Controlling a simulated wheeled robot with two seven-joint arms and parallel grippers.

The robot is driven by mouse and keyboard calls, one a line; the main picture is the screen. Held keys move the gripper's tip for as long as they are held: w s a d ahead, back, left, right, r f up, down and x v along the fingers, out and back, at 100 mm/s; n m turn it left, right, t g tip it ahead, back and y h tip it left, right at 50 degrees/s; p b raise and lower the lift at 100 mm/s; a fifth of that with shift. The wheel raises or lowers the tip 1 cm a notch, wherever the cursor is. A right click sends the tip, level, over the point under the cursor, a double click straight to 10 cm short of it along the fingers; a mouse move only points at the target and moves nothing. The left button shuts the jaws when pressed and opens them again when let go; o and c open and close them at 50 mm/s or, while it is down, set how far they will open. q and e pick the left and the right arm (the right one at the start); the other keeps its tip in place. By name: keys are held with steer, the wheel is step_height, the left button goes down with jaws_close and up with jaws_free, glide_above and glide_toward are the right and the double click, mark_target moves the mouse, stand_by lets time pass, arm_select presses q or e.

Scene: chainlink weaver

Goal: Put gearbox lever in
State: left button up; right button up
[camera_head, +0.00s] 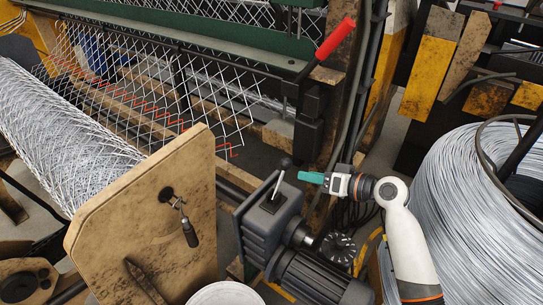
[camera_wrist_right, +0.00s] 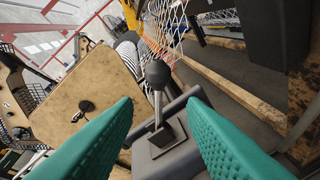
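The gearbox lever (camera_head: 279,182) is a thin metal rod with a black ball knob, standing on top of the dark grey gearbox (camera_head: 262,228) in the head view. In the right wrist view the lever (camera_wrist_right: 158,108) rises from a square black plate and shows in the gap between the fingers, leaning slightly left. My right gripper (camera_head: 301,176) has teal fingers and sits just right of the knob. In the right wrist view its fingers (camera_wrist_right: 161,103) are spread, with nothing held; the lever looks untouched. My left gripper is not in view.
A red-handled lever (camera_head: 336,38) stands on the machine behind. A large wire coil (camera_head: 465,210) is at the right. A worn wooden end plate (camera_head: 150,225) with a small crank stands left of the gearbox. A motor (camera_head: 310,275) and black knobbed wheel (camera_head: 338,248) sit below my right arm.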

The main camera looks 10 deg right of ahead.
mark_target(280, 180)
steer(key=x, duration=1.1)
steer(key=shift+s+a+f, duration=0.1)
steer(key=shift+a+f, duration=0.05)
jaws_close()
